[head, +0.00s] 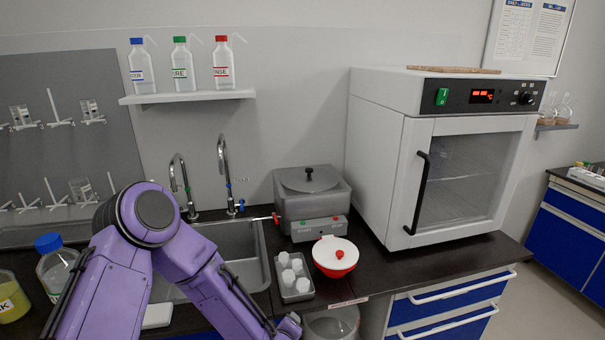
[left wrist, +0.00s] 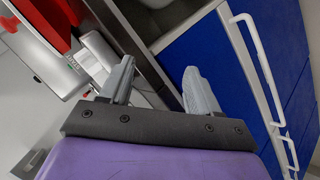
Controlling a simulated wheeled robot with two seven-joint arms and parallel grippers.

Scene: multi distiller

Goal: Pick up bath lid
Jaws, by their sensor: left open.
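The bath lid (head: 309,181) is a dark round lid with a black knob, seated on top of the grey metal bath (head: 312,210) at the back of the counter, right of the sink. My left arm crosses the sink in the head view. My left gripper is mostly cut off at the bottom edge there, below and in front of the bath. In the left wrist view the gripper (left wrist: 160,82) is open, with two grey fingers apart and nothing between them. The lid cannot be made out in that view. My right gripper is in neither view.
A large white oven (head: 450,155) stands to the right. Blue drawers (head: 445,310) are below the counter. A bottle shelf (head: 188,97) is above.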

